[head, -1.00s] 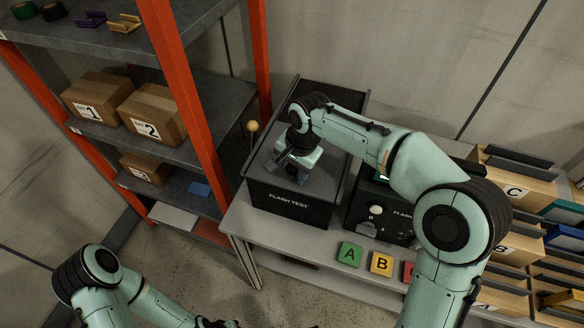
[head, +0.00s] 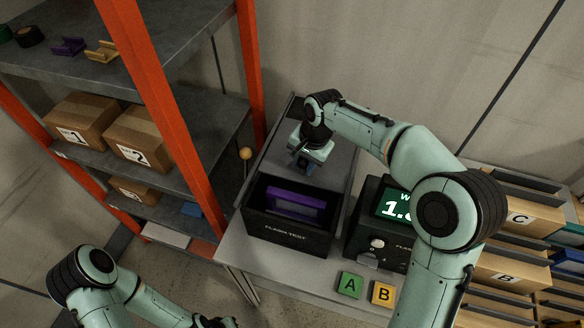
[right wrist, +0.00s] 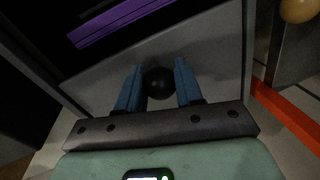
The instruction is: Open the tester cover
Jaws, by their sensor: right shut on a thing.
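The black tester box (head: 285,235), marked FLASH TEST, stands on the bench in the head view. Its grey cover (head: 335,172) is slid back, and the front part of the box is open. A purple-framed object (head: 296,195) shows inside. My right gripper (head: 305,166) is over the cover. In the right wrist view, the blue fingers of my right gripper (right wrist: 158,82) are shut on the cover's round black knob (right wrist: 158,84). My left gripper (head: 215,322) is only partly visible at the bottom edge of the head view, and its jaws cannot be made out.
A unit with a lit green screen (head: 398,205) stands right of the tester. Green A (head: 349,285) and yellow B (head: 383,293) blocks lie on the bench front. A shelf with orange posts (head: 250,80) and a thin post with an orange ball (head: 245,154) stand left.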

